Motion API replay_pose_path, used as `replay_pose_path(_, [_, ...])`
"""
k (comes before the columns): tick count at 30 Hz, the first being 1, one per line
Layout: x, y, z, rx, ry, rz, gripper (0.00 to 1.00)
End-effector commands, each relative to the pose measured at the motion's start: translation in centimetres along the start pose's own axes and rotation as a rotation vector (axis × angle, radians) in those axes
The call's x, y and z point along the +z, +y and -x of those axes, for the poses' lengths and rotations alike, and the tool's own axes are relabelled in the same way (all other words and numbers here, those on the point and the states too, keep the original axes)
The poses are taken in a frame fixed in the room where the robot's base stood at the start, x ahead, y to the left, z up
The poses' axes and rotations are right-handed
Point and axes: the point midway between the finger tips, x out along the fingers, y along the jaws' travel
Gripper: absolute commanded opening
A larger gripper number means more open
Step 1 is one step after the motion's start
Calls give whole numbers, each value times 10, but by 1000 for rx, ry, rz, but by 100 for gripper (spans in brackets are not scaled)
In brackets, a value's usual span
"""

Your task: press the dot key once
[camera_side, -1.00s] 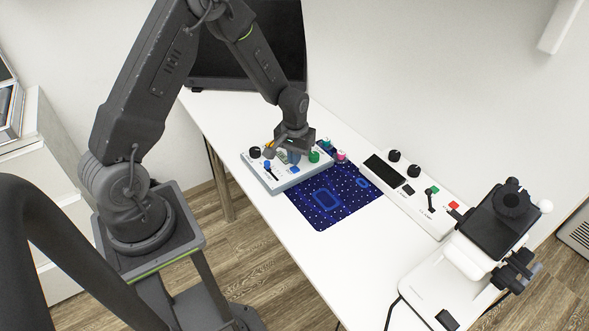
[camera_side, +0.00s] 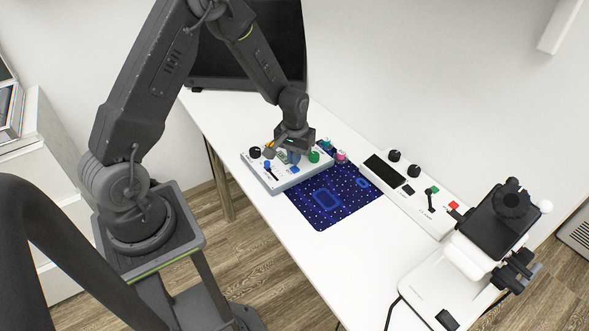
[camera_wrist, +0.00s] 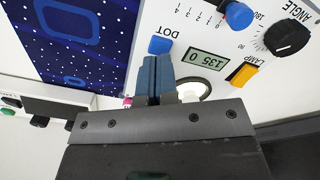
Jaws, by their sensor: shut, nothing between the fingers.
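The dot key is a blue square key (camera_wrist: 160,45) beside the upside-down label DOT on a light control panel (camera_wrist: 185,14) in the wrist view. In the side view the blue key (camera_side: 294,169) shows at the panel's front edge. My gripper (camera_wrist: 156,60) is shut and empty, its blue fingertips together just below the key in the wrist picture. In the side view my gripper (camera_side: 293,160) hangs over the panel, just behind the key. Whether the tips touch the panel I cannot tell. The fingers hide part of a pale round thing (camera_wrist: 193,89).
Near the dot key are a digit display (camera_wrist: 206,59), an orange LAMP key (camera_wrist: 242,74), a blue slider knob (camera_wrist: 238,15) and a black ANGLE knob (camera_wrist: 287,37). A blue dotted mat (camera_side: 345,205) lies beside the panel. Another white panel (camera_side: 412,197) stands to the right.

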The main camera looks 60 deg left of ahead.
Motion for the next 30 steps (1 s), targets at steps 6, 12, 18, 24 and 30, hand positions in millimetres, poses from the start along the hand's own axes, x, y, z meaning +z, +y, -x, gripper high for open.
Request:
replay_pose_path(6, [0, 0, 0, 0, 0, 0, 0])
replay_pose_path(12, [0, 0, -2, 0, 0, 0, 0])
replay_pose_path(18, [0, 0, -6, 0, -1, 0, 0])
replay_pose_path(24, [0, 0, -8, 0, -1, 0, 0])
replay_pose_path(30, [0, 0, -11, 0, 0, 0, 0])
